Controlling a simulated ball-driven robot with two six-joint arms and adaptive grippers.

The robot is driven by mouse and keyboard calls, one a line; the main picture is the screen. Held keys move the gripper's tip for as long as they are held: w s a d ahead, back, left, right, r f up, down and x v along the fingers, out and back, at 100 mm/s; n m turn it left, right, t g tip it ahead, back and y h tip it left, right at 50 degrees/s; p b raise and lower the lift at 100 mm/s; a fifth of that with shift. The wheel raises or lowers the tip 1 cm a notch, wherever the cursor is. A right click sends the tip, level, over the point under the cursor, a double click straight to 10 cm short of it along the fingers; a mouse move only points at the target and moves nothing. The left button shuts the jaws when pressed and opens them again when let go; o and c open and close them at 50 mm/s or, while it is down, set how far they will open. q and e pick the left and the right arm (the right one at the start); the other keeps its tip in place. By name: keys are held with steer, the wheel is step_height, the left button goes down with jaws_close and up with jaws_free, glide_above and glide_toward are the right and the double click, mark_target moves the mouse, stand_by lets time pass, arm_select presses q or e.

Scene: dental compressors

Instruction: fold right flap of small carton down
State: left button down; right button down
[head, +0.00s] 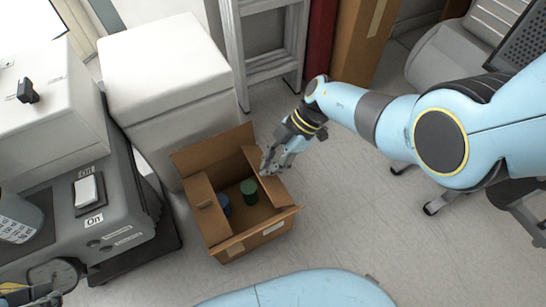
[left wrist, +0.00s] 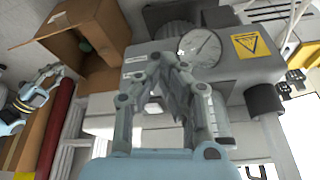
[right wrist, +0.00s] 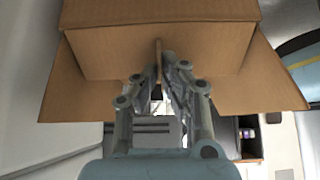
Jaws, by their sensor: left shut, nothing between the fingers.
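The small carton (head: 262,238) stands open on the floor in the head view, with a green cylinder (head: 249,188) and a blue item (head: 223,203) inside. Its right flap (head: 256,167) stands up from the right side. My right gripper (head: 268,166) is at that flap's upper edge. In the right wrist view the thin flap edge (right wrist: 158,58) lies between the closed fingertips (right wrist: 160,72). My left gripper (left wrist: 165,62) is shut and empty in the left wrist view, in front of a grey machine with a round gauge (left wrist: 201,48). In the head view it barely shows at the lower left corner.
A white box-shaped cabinet (head: 168,75) stands behind the carton. A grey machine (head: 75,205) is at its left. A ladder (head: 268,70), red cylinder (head: 320,45) and tall carton (head: 365,45) are at the back. The floor right of the carton (head: 350,215) is clear.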

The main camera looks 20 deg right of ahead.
steer(key=shift+s+a+h+p, duration=0.1)
steer(key=shift+a+h+p, duration=0.2)
steer(key=shift+h+p, duration=0.15)
steer(key=shift+f, duration=0.1)
steer(key=c, duration=1.5)
jaws_free()
steer(key=shift+d+r, duration=0.35)
steer(key=shift+r, duration=0.1)
steer(key=v, duration=1.1)
